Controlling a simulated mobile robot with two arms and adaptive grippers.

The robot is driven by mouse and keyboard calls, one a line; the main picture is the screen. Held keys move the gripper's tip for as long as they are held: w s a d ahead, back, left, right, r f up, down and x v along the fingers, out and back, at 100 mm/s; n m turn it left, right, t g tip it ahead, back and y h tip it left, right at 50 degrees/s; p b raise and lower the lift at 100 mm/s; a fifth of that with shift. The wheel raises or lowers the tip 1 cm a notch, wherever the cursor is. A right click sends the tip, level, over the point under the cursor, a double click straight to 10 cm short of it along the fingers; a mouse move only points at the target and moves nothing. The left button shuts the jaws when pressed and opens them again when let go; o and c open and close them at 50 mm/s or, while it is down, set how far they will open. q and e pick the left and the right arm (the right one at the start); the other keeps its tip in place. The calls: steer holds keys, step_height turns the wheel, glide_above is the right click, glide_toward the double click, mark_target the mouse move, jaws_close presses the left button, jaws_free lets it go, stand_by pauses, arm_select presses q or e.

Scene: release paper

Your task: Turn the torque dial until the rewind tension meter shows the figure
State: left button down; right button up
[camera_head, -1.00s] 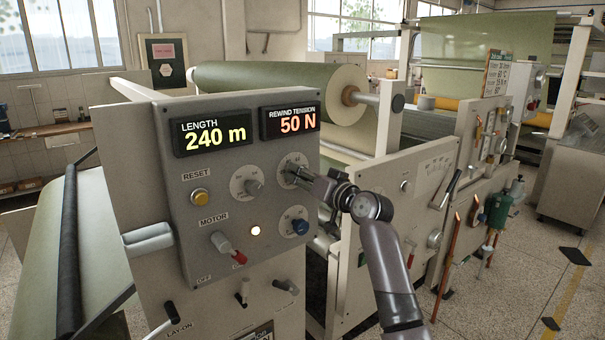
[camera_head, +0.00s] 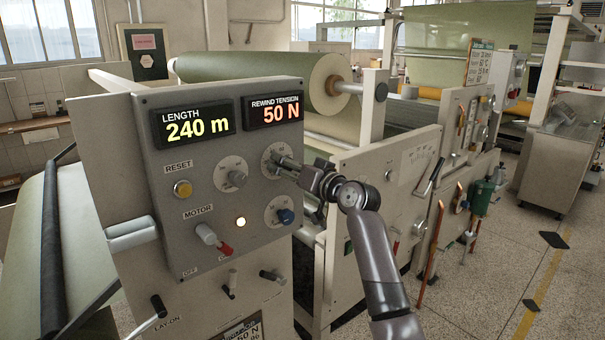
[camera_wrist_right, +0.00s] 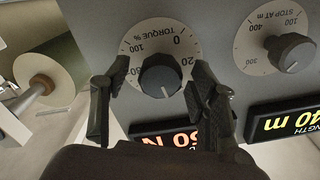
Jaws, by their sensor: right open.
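The torque dial (camera_head: 270,157) is at the upper right of the grey control panel. In the right wrist view its dark knob (camera_wrist_right: 160,76) sits on a white scale marked TORQUE %. My right gripper (camera_head: 285,163) is at this dial, its open fingers on either side of the knob; I cannot tell whether they touch it. The rewind tension meter (camera_head: 274,112) above reads 50 N. A card (camera_head: 240,330) low on the machine, cut off by the picture's edge, shows 50 N. My left gripper is not in view.
The length display (camera_head: 195,129) reads 240 m. Close to the torque dial are the STOP AT dial (camera_head: 234,175) and a blue knob (camera_head: 286,216). A yellow reset button (camera_head: 182,188) and a red-tipped motor switch (camera_head: 213,240) are further left.

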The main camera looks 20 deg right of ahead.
steer(key=v, duration=1.1)
steer(key=shift+s, duration=0.15)
